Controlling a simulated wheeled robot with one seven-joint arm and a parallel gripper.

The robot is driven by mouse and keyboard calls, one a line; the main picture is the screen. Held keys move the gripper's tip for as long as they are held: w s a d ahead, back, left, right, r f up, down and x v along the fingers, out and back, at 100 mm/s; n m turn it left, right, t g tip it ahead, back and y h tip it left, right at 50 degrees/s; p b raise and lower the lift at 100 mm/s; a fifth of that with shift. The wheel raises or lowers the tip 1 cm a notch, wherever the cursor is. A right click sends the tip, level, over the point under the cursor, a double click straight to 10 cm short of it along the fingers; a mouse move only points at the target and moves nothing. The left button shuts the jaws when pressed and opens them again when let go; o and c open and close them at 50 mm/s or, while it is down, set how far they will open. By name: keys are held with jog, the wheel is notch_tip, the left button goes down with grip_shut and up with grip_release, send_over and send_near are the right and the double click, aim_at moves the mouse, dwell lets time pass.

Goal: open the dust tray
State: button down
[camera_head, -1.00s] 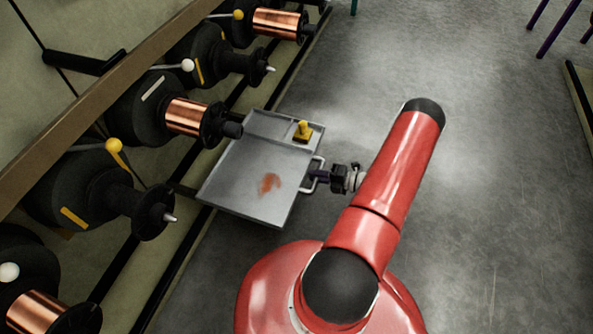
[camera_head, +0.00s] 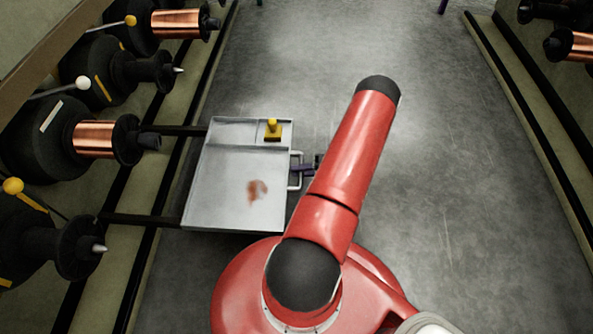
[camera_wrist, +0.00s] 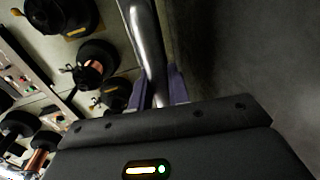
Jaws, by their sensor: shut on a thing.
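The dust tray (camera_head: 225,190) is a flat grey metal tray on two dark rails, standing out from the spool rack on the left. A reddish-brown patch (camera_head: 257,191) lies on its floor, and a yellow block with a knob (camera_head: 272,130) sits in its narrow far compartment. A light metal handle (camera_head: 294,171) is on its right side; the bar also shows close up in the wrist view (camera_wrist: 148,50). My gripper (camera_head: 304,169) is shut on this handle, with its purple fingers on either side of the bar in the wrist view (camera_wrist: 162,88). My red arm partly hides the gripper.
Spools, some wound with copper (camera_head: 95,139), line the rack at left, with levers ending in yellow and white balls. Another rack edge (camera_head: 530,120) with spools runs along the right. The grey floor (camera_head: 430,190) between is clear.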

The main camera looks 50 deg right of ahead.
jog(key=c, duration=1.4)
grip_release()
jog(key=shift+o, duration=0.2)
jog(key=v, duration=0.7)
jog(key=shift+s+d, duration=0.3)
